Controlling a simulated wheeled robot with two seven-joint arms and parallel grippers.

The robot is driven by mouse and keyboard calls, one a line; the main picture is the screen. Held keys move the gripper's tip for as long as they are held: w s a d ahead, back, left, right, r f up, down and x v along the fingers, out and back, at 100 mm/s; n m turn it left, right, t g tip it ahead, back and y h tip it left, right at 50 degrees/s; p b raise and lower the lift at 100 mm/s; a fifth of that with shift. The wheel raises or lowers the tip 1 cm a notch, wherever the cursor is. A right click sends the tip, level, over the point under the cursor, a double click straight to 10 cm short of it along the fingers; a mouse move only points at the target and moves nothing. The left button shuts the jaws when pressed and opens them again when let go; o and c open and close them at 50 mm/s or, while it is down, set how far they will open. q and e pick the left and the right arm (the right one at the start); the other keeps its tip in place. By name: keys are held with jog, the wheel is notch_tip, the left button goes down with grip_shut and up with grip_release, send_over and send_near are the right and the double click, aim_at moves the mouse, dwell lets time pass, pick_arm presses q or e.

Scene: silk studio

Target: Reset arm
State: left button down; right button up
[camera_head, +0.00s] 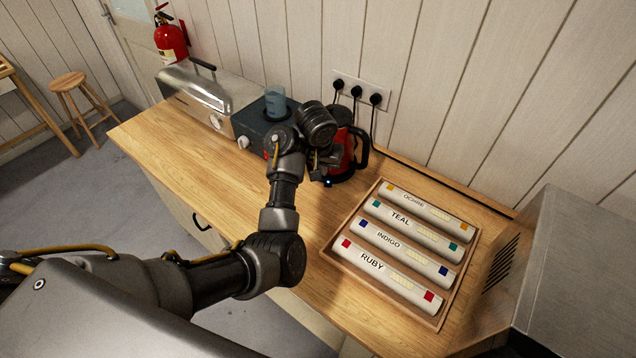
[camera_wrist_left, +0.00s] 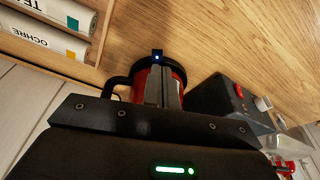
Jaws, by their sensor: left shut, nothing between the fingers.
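My left arm comes in from the left in the head view and reaches over the wooden counter (camera_head: 185,158). My left gripper (camera_head: 322,166) is shut and empty, in front of a red kettle (camera_head: 348,152) with a black handle. In the left wrist view the shut fingers (camera_wrist_left: 169,70) overlap the red kettle (camera_wrist_left: 146,86), which is partly hidden behind them. A small blue-white light shows at the kettle's base. I cannot tell whether the fingers touch the kettle. My right gripper is in neither view.
A wooden tray (camera_head: 388,288) holds several labelled rolls right of the kettle. A dark appliance (camera_head: 246,124) bearing a blue-grey beaker (camera_head: 275,100) and a silver machine (camera_head: 205,92) stand to the left. Wall sockets (camera_head: 357,92) with cords are behind. A grey metal box (camera_head: 585,275) fills the right.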

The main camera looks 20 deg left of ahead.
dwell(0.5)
